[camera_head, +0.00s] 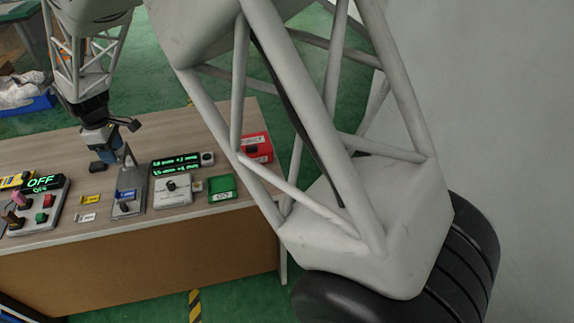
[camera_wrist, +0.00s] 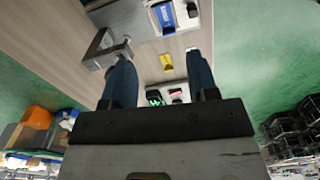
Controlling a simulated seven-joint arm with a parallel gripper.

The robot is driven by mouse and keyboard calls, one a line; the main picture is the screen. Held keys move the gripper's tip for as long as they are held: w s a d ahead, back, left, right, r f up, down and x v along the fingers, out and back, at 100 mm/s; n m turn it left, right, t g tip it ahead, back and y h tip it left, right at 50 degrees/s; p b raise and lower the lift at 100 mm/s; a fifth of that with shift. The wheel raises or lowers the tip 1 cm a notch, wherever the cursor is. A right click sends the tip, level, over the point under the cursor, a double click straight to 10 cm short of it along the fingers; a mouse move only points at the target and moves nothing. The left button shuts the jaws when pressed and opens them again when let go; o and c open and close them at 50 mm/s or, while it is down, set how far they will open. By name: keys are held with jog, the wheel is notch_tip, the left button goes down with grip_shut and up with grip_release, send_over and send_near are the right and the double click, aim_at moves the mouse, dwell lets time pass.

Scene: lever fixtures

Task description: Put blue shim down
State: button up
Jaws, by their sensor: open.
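A small blue plate with pale lettering, seemingly the blue shim (camera_wrist: 165,16), lies on a grey lever fixture. In the head view, the blue plate (camera_head: 126,195) is low on the fixture (camera_head: 129,203), in front of its upright grey bracket (camera_head: 129,157).
A yellow plate (camera_head: 90,198) and a white plate (camera_head: 87,217) lie left of the fixture. A panel reading OFF (camera_head: 41,183) is further left. A grey dial box (camera_head: 173,190), a green box (camera_head: 222,187) and a red box (camera_head: 257,148) stand right. Bare wood (camera_head: 100,236) shows in front.

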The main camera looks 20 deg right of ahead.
jog(key=s+d+r+m, duration=0.3)
jog(key=s+d+r, duration=0.15)
jog(key=d, duration=0.55)
jog(key=s+d+r+m+t, duration=0.1)
jog(key=s+d+r+m, duration=0.15)
jog(key=d+r, duration=0.45)
jog(key=s+d+r+m, duration=0.2)
jog(key=s+d+r, duration=0.15)
jog(key=d, duration=0.85)
jog(key=s+d+m, duration=0.4)
jog(key=s+d, duration=0.5)
jog(key=s, duration=0.3)
jog(key=s+d+f+m+t, duration=0.1)
jog(key=s+d+m, duration=0.4)
jog(key=s+d, duration=0.5)
jog(key=s, duration=0.2)
jog(key=shift+s, duration=0.4)
